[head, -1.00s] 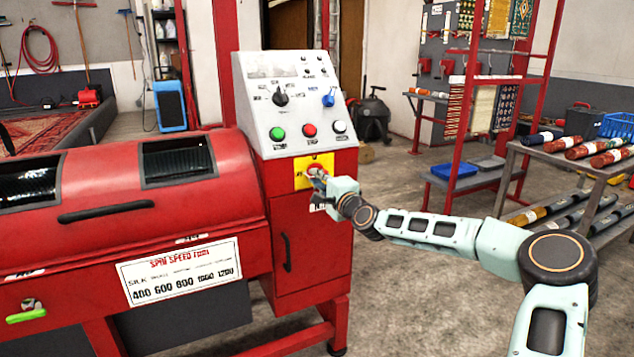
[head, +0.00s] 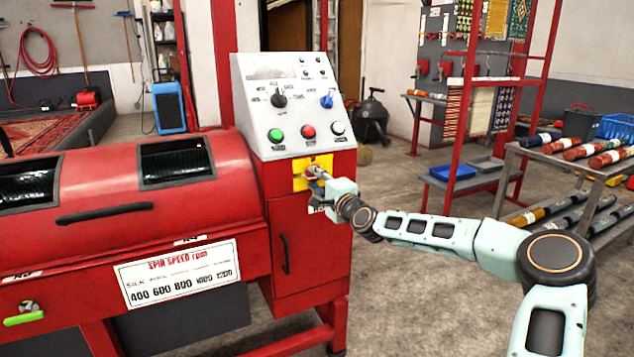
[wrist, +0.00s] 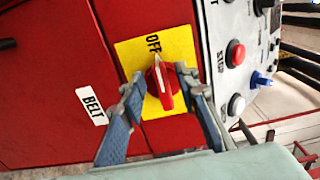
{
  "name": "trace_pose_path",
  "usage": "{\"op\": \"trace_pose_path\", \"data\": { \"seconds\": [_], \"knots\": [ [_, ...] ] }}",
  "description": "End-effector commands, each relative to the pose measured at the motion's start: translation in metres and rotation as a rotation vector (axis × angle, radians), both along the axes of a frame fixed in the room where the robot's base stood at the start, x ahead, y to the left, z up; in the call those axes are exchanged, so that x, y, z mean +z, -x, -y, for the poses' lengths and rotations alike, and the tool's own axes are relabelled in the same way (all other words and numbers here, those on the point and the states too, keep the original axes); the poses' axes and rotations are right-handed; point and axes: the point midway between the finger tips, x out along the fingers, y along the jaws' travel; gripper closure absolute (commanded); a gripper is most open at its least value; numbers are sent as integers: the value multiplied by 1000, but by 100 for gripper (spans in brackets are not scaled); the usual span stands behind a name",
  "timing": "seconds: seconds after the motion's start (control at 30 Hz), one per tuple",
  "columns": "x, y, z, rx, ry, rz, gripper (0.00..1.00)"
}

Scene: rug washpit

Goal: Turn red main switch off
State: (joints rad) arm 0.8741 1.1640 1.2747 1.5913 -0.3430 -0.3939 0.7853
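The red main switch (wrist: 160,85) sits on a yellow plate (wrist: 182,46) in the wrist view. Its white pointer mark lines up with the word OFF printed on the plate. My gripper (wrist: 159,78) has one finger on each side of the red handle, with small gaps showing between fingers and handle. It looks open around the handle; contact deeper down cannot be made out. In the head view, my gripper (head: 318,173) is at the yellow plate (head: 325,160) on the red machine's front, and its fingers hide most of the switch.
The sloped control panel (head: 290,105) with green, red and white buttons is just above the switch. A red rack (head: 465,110) and a table of rolled rugs (head: 590,165) stand to the right. Floor between is clear.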

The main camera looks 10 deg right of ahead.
Motion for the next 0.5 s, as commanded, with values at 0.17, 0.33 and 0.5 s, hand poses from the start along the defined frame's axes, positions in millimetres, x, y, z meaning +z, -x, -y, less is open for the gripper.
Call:
{"op": "trace_pose_path", "data": {
  "seconds": [0.17,0.33,0.5],
  "knots": [
    [1,9,4,-1,0,0,71],
    [0,32,12,-2,1,-1,71],
    [0,63,22,-2,1,-1,71]
  ]
}}
